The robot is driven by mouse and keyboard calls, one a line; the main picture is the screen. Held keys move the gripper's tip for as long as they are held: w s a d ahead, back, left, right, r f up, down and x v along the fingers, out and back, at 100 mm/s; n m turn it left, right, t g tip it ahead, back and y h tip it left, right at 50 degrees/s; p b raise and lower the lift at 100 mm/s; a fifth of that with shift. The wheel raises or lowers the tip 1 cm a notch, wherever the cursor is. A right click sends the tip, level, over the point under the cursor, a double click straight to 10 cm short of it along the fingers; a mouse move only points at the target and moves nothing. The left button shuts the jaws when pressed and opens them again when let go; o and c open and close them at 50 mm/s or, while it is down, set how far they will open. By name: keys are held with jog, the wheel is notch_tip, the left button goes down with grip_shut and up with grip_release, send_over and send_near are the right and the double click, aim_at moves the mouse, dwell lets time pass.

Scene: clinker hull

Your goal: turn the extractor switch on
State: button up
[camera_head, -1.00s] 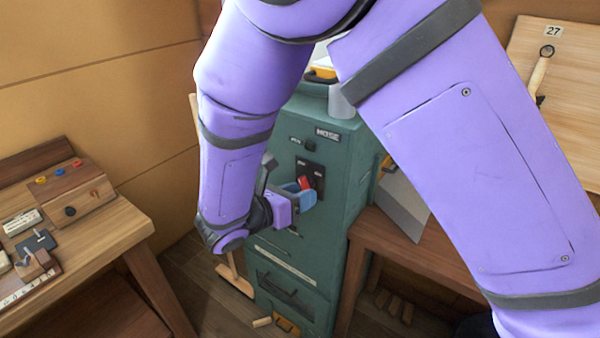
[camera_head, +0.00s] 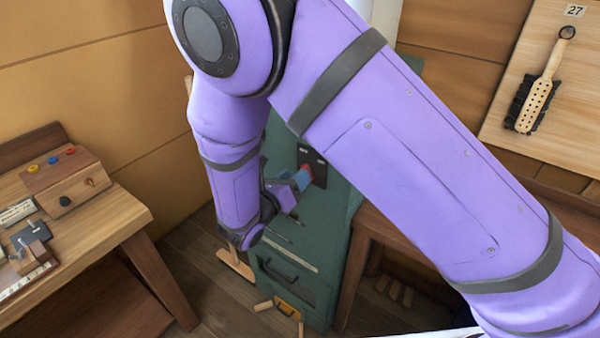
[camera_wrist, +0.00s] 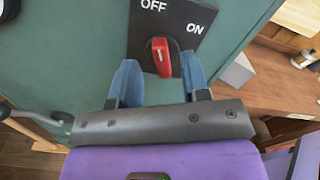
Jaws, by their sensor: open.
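The extractor is a tall green cabinet (camera_head: 330,215) behind my arm. Its switch is a red rotary handle (camera_wrist: 160,57) on a black plate (camera_wrist: 190,22) marked OFF at the upper left and ON at the right. In the wrist view the handle stands nearly upright, its top close to the OFF mark. It also shows in the head view (camera_head: 307,171), partly covered. My gripper (camera_wrist: 158,75) is open, with one blue finger on each side of the handle's lower part. I cannot tell whether either finger touches it. In the head view my gripper (camera_head: 299,182) is at the plate.
A wooden bench (camera_head: 110,225) with a button box (camera_head: 66,182) stands at left. A wooden table (camera_head: 372,228) is right of the cabinet. A brush (camera_head: 535,95) hangs on a board at upper right. Small wooden pieces lie on the floor.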

jog(key=shift+x, duration=1.25)
jog(key=shift+c, duration=0.4)
grip_shut()
jog(key=shift+m, duration=0.3)
jog(key=m, duration=0.7)
jog(key=s+d+m, duration=0.1)
jog(key=m, duration=0.3)
jog(key=shift+f+m, duration=0.1)
jog(key=shift+m, duration=0.2)
